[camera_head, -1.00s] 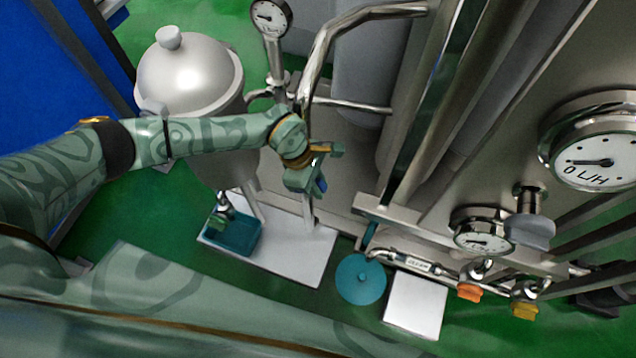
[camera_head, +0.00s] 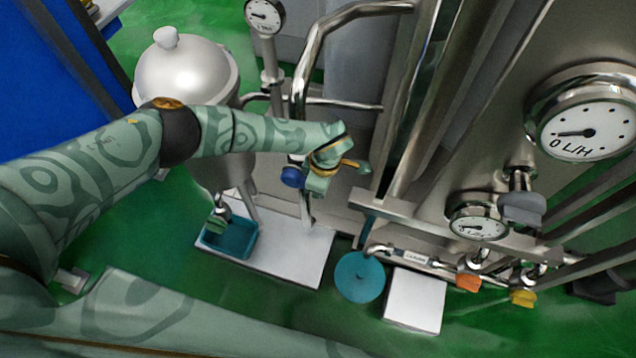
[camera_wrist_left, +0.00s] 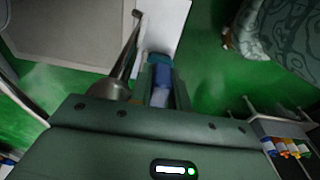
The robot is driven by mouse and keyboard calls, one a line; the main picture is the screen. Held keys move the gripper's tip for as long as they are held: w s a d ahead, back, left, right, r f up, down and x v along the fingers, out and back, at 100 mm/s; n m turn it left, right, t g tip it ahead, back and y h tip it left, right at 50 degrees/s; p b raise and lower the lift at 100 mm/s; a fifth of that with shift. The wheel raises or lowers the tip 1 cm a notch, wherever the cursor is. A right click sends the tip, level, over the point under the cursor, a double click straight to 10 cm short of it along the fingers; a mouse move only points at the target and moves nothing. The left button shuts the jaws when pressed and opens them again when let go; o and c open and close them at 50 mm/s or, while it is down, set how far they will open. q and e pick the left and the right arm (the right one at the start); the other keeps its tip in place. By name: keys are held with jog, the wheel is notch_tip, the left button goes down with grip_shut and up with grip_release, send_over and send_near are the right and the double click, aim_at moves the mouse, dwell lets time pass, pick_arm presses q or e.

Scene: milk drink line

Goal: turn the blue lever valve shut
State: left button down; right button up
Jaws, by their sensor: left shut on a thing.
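The blue lever (camera_head: 292,178) of the valve shows at the left side of my left gripper (camera_head: 312,182), beside the upright steel pipe in the middle of the head view. In the left wrist view the blue lever (camera_wrist_left: 160,96) lies between the two fingers of my left gripper (camera_wrist_left: 161,80), which is shut on it. The gripper and wrist hide most of the valve body in the head view. My right gripper is not in view.
A gauge (camera_head: 264,16) on a steel post and a domed steel vessel (camera_head: 186,72) stand close to my left arm. A curved steel pipe (camera_head: 318,45) rises behind the gripper. Below are a teal tray (camera_head: 232,240) and a teal disc (camera_head: 360,277). Orange (camera_head: 468,283) and yellow (camera_head: 523,297) handles sit lower right.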

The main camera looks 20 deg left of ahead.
pick_arm(q)
jog(key=shift+f, duration=0.1)
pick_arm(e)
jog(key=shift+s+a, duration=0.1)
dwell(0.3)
pick_arm(q)
jog(key=c, duration=1.3)
grip_release()
jog(key=r+p, duration=0.2)
jog(key=r, duration=0.3)
jog(key=d+r+p, duration=0.1)
jog(key=r+p, duration=0.1)
jog(key=r, duration=0.3)
jog(key=d+r+p, duration=0.1)
jog(key=r+p, duration=0.1)
jog(key=r, duration=0.4)
jog(key=shift+d, duration=0.25)
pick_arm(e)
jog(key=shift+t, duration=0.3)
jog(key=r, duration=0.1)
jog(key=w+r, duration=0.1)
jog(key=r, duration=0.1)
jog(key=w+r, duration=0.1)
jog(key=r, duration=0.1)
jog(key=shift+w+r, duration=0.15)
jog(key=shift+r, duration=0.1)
